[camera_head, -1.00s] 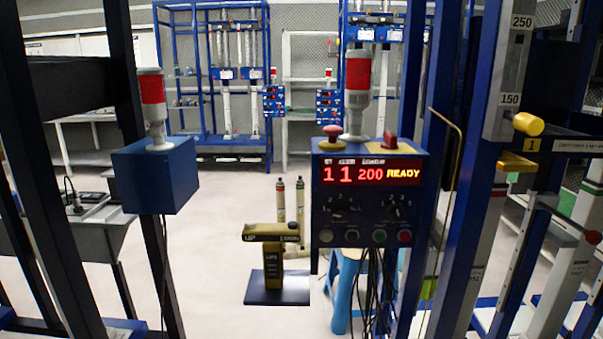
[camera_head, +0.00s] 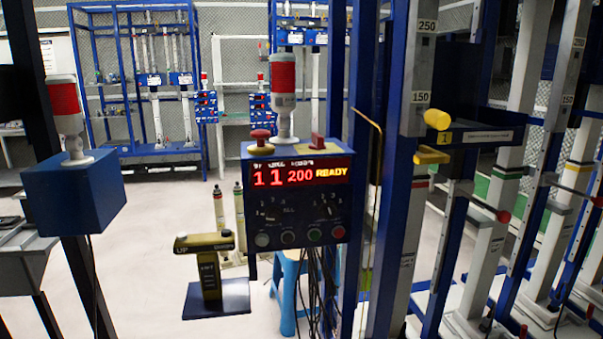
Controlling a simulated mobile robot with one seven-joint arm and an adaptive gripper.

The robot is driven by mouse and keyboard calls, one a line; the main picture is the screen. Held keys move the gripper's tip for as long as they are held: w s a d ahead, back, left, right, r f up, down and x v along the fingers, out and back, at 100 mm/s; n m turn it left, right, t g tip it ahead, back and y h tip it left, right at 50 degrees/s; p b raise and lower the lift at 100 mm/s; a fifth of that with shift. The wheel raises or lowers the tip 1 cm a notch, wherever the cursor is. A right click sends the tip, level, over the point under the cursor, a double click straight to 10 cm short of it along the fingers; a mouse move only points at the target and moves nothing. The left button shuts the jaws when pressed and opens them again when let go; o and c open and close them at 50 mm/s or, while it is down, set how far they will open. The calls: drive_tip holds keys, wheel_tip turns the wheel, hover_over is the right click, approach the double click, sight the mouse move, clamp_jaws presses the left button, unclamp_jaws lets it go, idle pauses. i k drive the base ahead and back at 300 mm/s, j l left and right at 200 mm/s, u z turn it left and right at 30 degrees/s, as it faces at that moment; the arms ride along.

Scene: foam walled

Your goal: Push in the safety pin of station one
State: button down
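A yellow cylindrical knob (camera_head: 437,119), which looks like the safety pin of station one, sticks out beside a white post (camera_head: 416,70) marked 250 and 150 in the head view. A yellow tag with the number 1 (camera_head: 444,138) sits just below it on a dark crossbar. A flat yellow piece (camera_head: 431,155) juts from the post lower down. How deep the pin sits cannot be told. My gripper is not in view.
A blue control box (camera_head: 298,195) reads "1 1 200 READY" and carries a red-and-white lamp (camera_head: 283,88). A bent yellow rod (camera_head: 376,150) stands left of the post. A yellow-and-black stand (camera_head: 207,265) and blue stool (camera_head: 288,295) are on the floor.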

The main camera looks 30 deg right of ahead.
sight(504, 217)
drive_tip(key=z, duration=1.75)
drive_tip(key=k+l, duration=0.35)
drive_tip(key=l, duration=0.15)
drive_tip(key=i+j, duration=0.4)
